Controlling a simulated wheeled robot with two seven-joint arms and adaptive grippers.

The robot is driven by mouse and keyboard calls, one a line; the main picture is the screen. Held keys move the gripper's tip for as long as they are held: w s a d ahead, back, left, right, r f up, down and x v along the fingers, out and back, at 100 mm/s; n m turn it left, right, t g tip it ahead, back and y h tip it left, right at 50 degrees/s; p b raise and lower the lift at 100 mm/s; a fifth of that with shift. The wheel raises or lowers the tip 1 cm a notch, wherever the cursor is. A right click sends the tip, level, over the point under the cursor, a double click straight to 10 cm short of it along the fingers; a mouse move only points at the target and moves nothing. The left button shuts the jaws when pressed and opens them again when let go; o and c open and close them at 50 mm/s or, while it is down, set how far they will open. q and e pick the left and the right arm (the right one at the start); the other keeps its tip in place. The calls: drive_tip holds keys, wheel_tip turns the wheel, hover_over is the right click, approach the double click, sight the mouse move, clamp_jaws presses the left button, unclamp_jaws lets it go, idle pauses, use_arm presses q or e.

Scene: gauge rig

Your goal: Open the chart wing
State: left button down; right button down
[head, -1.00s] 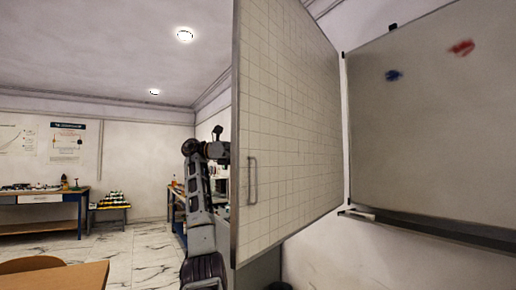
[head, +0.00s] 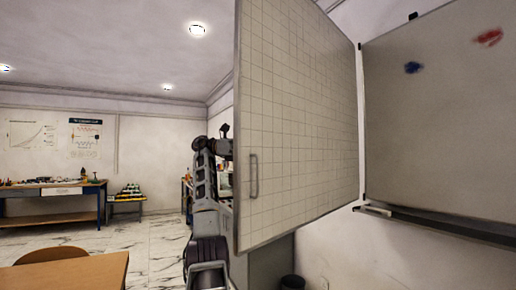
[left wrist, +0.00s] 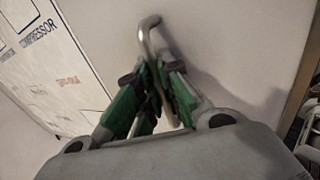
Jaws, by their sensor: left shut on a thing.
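The chart wing (head: 295,125) is a tall white gridded panel, standing out at an angle from the left edge of the whiteboard in the head view. A bar handle (head: 254,175) sits on its gridded face near the free edge. My left arm reaches up behind that free edge, and the wing hides its gripper there. In the left wrist view my left gripper (left wrist: 160,80) has its green fingers closed on a bent metal handle (left wrist: 148,30) against a pale panel. My right gripper is in neither view.
The whiteboard (head: 440,130) with red and blue marks is at right, with a tray (head: 440,222) below. A dark bin (head: 292,282) stands under the wing. A wooden table (head: 75,272) is at lower left; marble floor (head: 150,240) is clear beyond it.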

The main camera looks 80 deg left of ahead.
use_arm(q)
drive_tip(key=c, duration=1.8)
unclamp_jaws()
drive_tip(key=shift+c, duration=0.2)
clamp_jaws()
drive_tip(key=shift+s+r, duration=0.1)
